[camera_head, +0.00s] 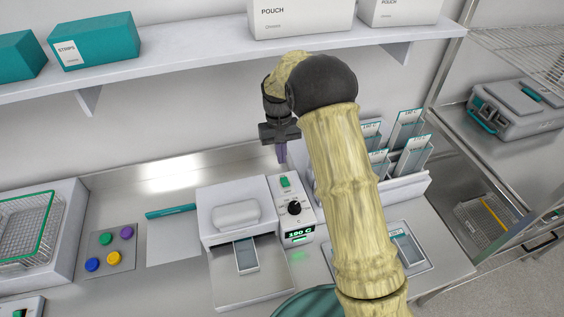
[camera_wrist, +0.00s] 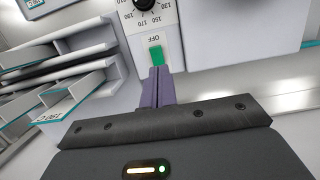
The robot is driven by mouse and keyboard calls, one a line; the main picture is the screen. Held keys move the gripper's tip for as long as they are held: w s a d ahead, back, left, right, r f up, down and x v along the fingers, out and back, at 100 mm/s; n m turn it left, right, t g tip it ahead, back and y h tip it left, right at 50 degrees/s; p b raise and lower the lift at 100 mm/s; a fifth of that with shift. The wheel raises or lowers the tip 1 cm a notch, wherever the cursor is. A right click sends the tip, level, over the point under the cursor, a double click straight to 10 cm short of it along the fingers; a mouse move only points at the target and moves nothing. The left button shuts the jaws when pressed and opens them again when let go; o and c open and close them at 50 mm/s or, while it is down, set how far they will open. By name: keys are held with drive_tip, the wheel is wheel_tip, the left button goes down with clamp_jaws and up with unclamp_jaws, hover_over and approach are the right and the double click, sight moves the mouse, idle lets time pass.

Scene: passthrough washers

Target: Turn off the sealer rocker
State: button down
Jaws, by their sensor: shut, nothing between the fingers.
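The sealer (camera_head: 228,196) is a white machine on the steel counter, with a control panel on its right side. The panel has a green rocker (camera_head: 285,182), a black dial (camera_head: 294,208) and a lit green display (camera_head: 299,233) that seems to read 180 C. My gripper (camera_head: 282,160) points down just behind the rocker, its purple fingers together and empty. In the wrist view, the green rocker (camera_wrist: 156,54) lies right in front of the fingertips (camera_wrist: 158,70), with an upside-down OFF label between rocker and dial (camera_wrist: 145,4). I cannot tell whether the fingertips touch the rocker.
A rack of upright pouches (camera_head: 400,150) stands right of the sealer, partly behind my arm. A shelf (camera_head: 200,70) with boxes hangs above. Coloured buttons (camera_head: 110,248) and a wire basket (camera_head: 30,228) are at left. A small tray (camera_head: 405,245) lies at right.

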sight(283, 185)
drive_tip(key=f+p, duration=0.1)
drive_tip(key=f, duration=0.2)
drive_tip(key=s+f+p, duration=0.1)
drive_tip(key=f, duration=0.2)
drive_tip(key=f+p, duration=0.1)
drive_tip(key=f, duration=0.1)
drive_tip(key=shift+s+d+f, duration=0.15)
drive_tip(key=shift+s+f, duration=0.2)
drive_tip(key=shift+f, duration=0.05)
